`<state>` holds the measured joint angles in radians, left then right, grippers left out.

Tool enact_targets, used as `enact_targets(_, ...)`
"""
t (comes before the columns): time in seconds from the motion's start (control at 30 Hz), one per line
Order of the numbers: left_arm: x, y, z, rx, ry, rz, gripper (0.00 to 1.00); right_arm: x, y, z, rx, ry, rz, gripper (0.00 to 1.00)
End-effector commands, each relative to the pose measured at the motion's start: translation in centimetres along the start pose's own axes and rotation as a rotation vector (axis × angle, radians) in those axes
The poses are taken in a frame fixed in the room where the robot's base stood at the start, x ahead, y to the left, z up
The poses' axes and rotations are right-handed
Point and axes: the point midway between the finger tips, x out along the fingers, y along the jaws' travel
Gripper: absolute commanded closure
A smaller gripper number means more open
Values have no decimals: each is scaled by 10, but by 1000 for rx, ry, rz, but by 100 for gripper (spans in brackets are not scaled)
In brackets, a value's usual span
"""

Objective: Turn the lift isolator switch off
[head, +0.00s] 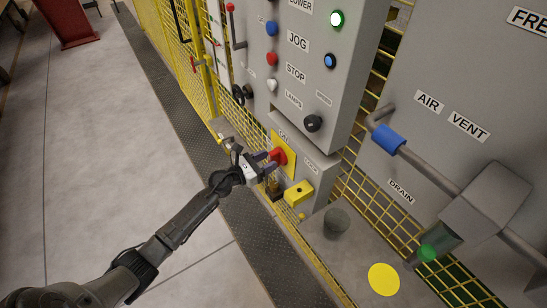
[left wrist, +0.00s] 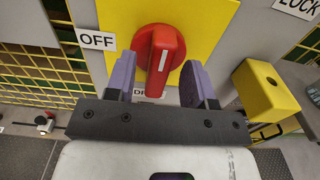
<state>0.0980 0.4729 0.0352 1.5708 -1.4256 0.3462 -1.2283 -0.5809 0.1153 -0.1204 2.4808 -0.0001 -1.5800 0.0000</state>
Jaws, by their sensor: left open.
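The isolator switch is a red rotary knob (head: 279,156) on a yellow plate (head: 287,142), low on the grey panel. In the left wrist view the red knob (left wrist: 154,50) is large, with a white line on its grip running nearly upright. An OFF label (left wrist: 96,41) sits left of it. A label below the knob is partly hidden. My left gripper (head: 268,162) is open in front of the plate. In the left wrist view its two purple fingers (left wrist: 160,84) stand either side of the knob's grip, with a gap visible on each side. My right gripper is out of view.
A yellow lock block (head: 298,193) sits just right of and below the plate, close to my right-hand finger. Above is a control box (head: 315,70) with buttons and a lit green lamp (head: 337,18). A pipe with a blue handle (head: 388,138) is at right. Open floor lies left.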

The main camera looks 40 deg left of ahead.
Motion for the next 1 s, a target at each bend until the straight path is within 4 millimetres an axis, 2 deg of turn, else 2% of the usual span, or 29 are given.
enact_targets(0.1,14,0,0,-1,-2,1,51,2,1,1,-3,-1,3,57)
enact_targets(0.23,24,0,0,-1,-1,0,51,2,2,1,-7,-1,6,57)
enact_targets(0.67,29,0,0,-1,0,0,51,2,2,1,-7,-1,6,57)
enact_targets(1.0,29,0,0,-1,0,0,83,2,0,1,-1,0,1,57)
